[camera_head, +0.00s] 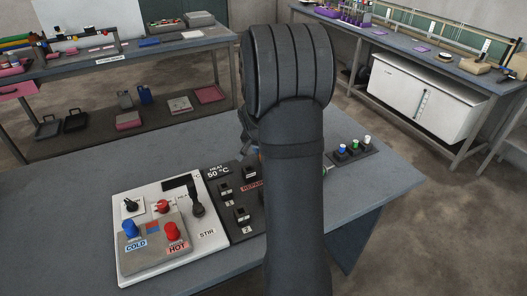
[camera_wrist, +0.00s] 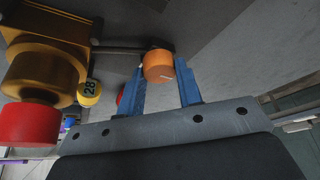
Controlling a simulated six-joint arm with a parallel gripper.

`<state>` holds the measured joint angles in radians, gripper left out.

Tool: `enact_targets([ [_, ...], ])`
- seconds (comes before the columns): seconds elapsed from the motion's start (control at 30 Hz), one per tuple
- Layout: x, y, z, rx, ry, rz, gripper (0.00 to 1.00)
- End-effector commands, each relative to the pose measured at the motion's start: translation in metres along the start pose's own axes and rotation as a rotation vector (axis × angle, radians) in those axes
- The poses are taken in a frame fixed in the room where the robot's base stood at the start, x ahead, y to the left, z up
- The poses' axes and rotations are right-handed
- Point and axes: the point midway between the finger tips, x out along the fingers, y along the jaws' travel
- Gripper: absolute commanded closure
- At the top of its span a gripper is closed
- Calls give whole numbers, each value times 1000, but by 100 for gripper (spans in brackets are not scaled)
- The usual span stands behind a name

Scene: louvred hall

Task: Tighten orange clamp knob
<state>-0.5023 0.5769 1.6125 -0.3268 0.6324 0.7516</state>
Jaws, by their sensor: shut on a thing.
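The orange clamp knob (camera_wrist: 158,66) sits between the two blue fingers of my gripper (camera_wrist: 162,72) in the wrist view. My gripper is shut on it. A pale mark shows on the knob's face. A dark rod (camera_wrist: 120,49) runs from the knob toward a brass-coloured body (camera_wrist: 40,72) with a red end (camera_wrist: 28,124) at the left. In the head view my arm hides the knob and nearly all of my gripper.
On the blue-grey table (camera_head: 80,205), a white panel (camera_head: 128,265) carries blue COLD and red HOT knobs and a dark lever. A black panel (camera_head: 243,227) stands beside it. A dark strip with small coloured caps (camera_head: 355,150) lies right of my arm. The table's left part is bare.

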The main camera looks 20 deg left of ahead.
Motion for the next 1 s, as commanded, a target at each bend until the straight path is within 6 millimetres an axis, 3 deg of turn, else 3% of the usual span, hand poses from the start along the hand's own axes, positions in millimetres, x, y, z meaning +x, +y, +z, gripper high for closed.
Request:
enact_targets([
  [0.13, 0, 0, 0, 1, 1, -1, 90],
  [0.17, 0, 0, 0, 1, 1, -1, 62],
  [0.23, 0, 0, 0, 1, 1, -1, 48],
  [0.27, 0, 0, 0, 1, 1, -1, 46],
  [0.67, -8, 0, 0, -1, 1, -1, 46],
  [1.0, -74, -1, -1, 1, 5, -4, 46],
])
